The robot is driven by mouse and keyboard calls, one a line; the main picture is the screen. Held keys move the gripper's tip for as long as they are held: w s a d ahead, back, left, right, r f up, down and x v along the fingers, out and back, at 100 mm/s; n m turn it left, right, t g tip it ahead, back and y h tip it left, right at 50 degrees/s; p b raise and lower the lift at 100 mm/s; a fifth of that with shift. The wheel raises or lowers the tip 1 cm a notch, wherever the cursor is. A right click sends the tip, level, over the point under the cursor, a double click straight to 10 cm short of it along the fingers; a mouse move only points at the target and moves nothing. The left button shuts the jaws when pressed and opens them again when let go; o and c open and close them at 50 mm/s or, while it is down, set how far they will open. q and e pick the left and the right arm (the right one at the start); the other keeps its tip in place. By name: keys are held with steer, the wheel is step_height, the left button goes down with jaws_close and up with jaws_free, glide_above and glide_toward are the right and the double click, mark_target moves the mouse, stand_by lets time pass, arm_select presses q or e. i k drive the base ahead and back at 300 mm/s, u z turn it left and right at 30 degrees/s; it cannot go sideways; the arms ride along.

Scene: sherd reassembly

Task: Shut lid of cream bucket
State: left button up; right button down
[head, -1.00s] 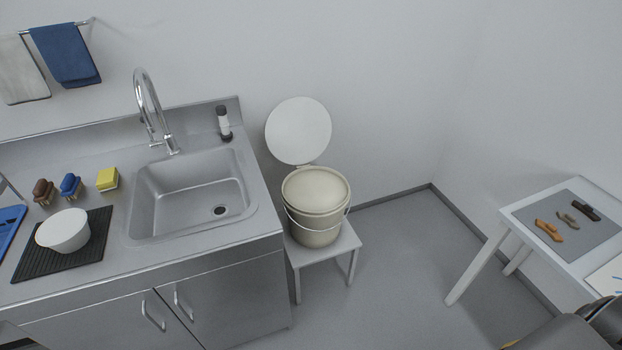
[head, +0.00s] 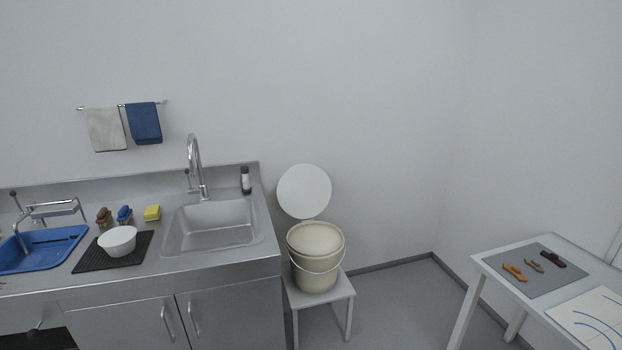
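The cream bucket (head: 317,270) stands upright on a small light stool to the right of the sink counter. Its wire handle hangs down across the front. Its round white lid (head: 304,191) stands raised behind the bucket, near the wall, so the lid is open. The bucket's top shows as a flat cream round; I cannot tell whether this is its contents or its inside. Neither of my grippers is in the head view.
The stool (head: 335,287) stands close against the counter (head: 270,243) with its sink. Open floor (head: 398,305) lies between the stool and the white table (head: 490,262) at right, which holds several sherds on a grey mat. A white bowl (head: 117,240) sits on the counter.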

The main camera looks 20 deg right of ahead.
mark_target(305, 190)
steer(key=z, duration=1.2)
steer(key=i, duration=2.1)
steer(key=u, duration=0.25)
